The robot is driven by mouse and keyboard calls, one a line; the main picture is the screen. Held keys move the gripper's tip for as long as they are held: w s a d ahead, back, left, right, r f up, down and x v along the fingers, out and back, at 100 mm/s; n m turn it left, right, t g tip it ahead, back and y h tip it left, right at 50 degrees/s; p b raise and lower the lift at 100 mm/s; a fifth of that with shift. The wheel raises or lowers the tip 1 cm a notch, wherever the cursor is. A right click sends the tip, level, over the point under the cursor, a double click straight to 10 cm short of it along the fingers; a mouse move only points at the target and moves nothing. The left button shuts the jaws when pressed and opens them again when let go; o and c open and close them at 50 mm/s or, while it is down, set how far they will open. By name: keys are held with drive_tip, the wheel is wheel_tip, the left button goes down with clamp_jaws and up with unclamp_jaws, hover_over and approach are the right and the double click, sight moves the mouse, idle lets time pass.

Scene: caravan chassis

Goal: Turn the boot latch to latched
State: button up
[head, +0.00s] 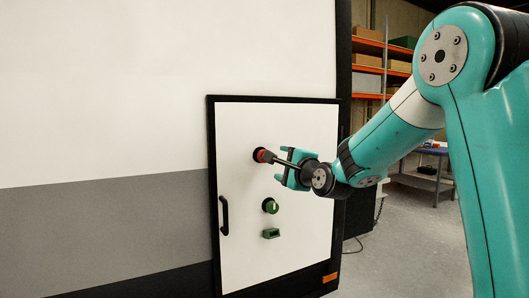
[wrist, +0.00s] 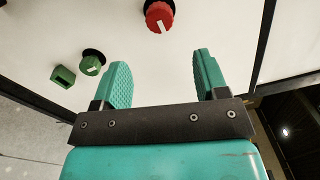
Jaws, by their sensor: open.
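A red round knob (head: 262,156) with a white mark sits on the upper part of a white hatch door. It also shows at the top of the wrist view (wrist: 158,16), ahead of my fingers. Below it on the door are a green round knob (head: 270,206) with a pale mark and a small green block (head: 271,233). No label shows which one is the boot latch. My gripper (head: 282,166) is open and empty, close to the red knob in the head view. In the wrist view my gripper (wrist: 162,60) has a wide gap between its two fingers.
The hatch door (head: 240,260) has a black frame and a black handle (head: 224,215) at left. The caravan wall (head: 100,90) extends left. Orange shelving (head: 370,46) and a blue-topped table (head: 433,151) stand behind at right. The floor there is partly clear.

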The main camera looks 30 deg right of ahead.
drive_tip(key=shift+w+p, duration=2.35)
drive_tip(key=shift+w, duration=3.55)
drive_tip(key=c, duration=0.9)
